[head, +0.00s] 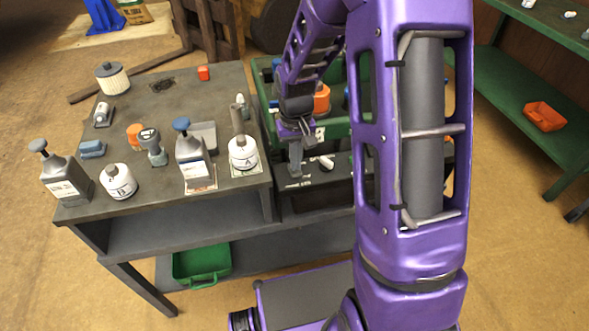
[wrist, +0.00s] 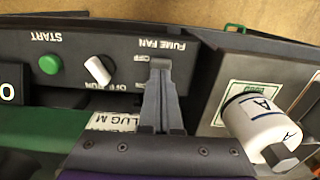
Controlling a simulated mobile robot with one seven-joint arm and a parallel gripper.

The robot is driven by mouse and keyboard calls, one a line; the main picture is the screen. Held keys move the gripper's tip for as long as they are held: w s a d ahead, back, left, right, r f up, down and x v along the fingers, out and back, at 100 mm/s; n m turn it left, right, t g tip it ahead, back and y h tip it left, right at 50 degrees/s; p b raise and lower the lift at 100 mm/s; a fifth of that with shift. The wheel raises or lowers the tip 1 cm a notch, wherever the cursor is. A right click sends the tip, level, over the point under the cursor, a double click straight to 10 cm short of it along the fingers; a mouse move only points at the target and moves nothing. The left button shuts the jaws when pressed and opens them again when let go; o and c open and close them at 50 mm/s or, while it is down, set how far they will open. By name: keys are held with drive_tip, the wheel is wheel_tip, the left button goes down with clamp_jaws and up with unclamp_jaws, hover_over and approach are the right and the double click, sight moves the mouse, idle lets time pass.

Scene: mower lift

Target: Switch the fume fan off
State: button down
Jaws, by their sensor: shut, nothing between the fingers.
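The control panel (wrist: 118,70) shows upside down in the wrist view, with the label FUME FAN and an OFF mark beside my gripper. My gripper (wrist: 160,64) is shut and empty, its tips over the panel just below the FUME FAN label. The fan's switch is hidden behind the fingers; I cannot tell its position or whether the tips touch it. In the head view my gripper (head: 295,172) points down at the left part of the panel (head: 312,186).
A white knob (wrist: 98,70) marked OFF and RUN and a green START button (wrist: 50,64) sit beside the fingers. A white bottle marked A (wrist: 262,122) stands close by on the bench (head: 190,93). Several other bottles crowd the bench. A green mower body (head: 335,133) lies behind the panel.

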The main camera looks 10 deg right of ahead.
drive_tip(key=shift+f, duration=0.5)
idle(0.3)
drive_tip(key=shift+r+p, duration=2.7)
drive_tip(key=shift+r, duration=0.85)
